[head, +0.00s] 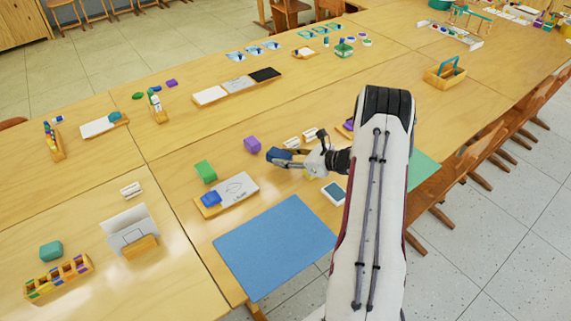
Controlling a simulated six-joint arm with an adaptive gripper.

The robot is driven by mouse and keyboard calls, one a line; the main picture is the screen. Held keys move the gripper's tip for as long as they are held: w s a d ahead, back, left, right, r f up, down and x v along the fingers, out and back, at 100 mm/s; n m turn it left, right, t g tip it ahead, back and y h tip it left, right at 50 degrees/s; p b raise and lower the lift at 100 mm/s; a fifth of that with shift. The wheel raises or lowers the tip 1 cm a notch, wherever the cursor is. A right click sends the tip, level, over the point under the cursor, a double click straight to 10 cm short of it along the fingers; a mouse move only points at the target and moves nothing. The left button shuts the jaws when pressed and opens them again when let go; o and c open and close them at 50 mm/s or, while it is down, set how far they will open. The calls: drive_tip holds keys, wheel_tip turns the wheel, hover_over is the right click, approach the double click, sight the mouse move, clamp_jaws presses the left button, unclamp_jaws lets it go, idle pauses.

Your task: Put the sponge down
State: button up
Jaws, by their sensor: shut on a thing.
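My gripper (284,159) is above the middle of the near table, pointing left. It is shut on a dark blue block, the sponge (278,154). The fingers partly cover the sponge. I cannot tell whether its underside touches the table. A green block (205,171) and a purple block (252,144) lie to its left on the table. A second blue block (210,199) sits on the left end of a wooden tray (240,201) with a white drawing sheet.
A blue mat (275,245) lies at the table's front edge, bare. White pieces (300,137) lie just behind my gripper, and a small white-framed device (333,193) is near its right. My arm hides part of a green mat (424,170). Bare wood shows left of the purple block.

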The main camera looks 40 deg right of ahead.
drive_tip(key=shift+f, duration=1.55)
drive_tip(key=shift+f, duration=0.15)
drive_tip(key=o, duration=0.8)
drive_tip(key=shift+s+r, duration=0.1)
drive_tip(key=shift+r, duration=0.1)
drive_tip(key=v, duration=1.1)
drive_tip(key=shift+s+d+r, duration=0.1)
drive_tip(key=shift+s+d, duration=0.1)
drive_tip(key=shift+s, duration=0.15)
